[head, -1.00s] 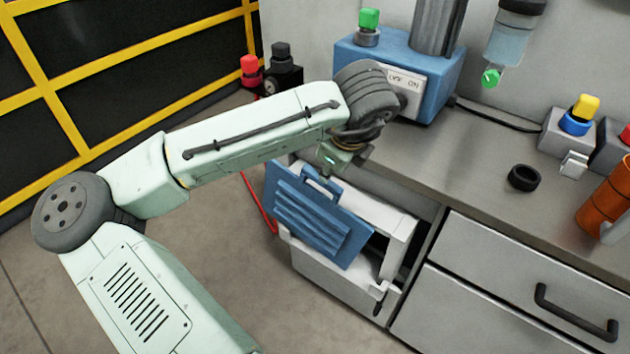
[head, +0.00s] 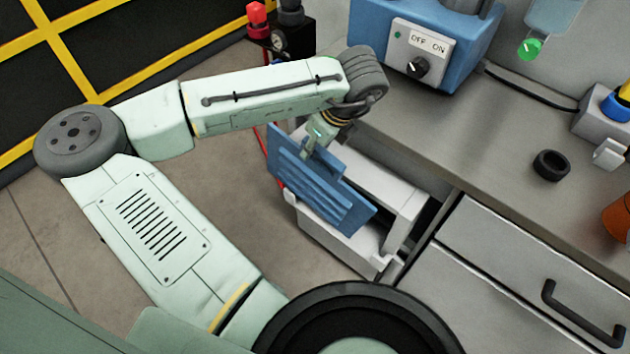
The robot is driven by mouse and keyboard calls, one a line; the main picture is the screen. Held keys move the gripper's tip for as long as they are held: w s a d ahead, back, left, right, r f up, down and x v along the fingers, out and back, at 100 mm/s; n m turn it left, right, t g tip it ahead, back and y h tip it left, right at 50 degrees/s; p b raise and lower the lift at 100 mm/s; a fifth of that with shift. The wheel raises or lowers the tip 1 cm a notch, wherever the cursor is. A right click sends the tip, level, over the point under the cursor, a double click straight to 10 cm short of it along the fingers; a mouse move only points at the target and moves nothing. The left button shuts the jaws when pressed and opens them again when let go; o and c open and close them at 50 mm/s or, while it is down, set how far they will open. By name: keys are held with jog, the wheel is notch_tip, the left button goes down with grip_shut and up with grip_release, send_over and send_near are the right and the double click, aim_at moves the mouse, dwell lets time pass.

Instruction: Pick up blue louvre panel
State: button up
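The blue louvre panel (head: 322,192) is a flat slatted plate, tilted, in front of the open white cabinet (head: 405,205) below the worktop. My gripper (head: 312,148) reaches down to the panel's top edge, where the handle is. The gripper covers most of the handle. The fingers are small here and partly merge with the handle, so I cannot tell whether they are closed on it.
The grey worktop (head: 470,150) overhangs to the right, with a black ring (head: 551,165) on it. A blue switch box (head: 440,35) stands at the back. A drawer with a dark handle (head: 580,318) is at lower right. Floor is clear to the left.

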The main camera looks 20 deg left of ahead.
jog(key=shift+x, duration=1.95)
jog(key=shift+c, duration=0.4)
grip_shut()
jog(key=shift+r, duration=0.1)
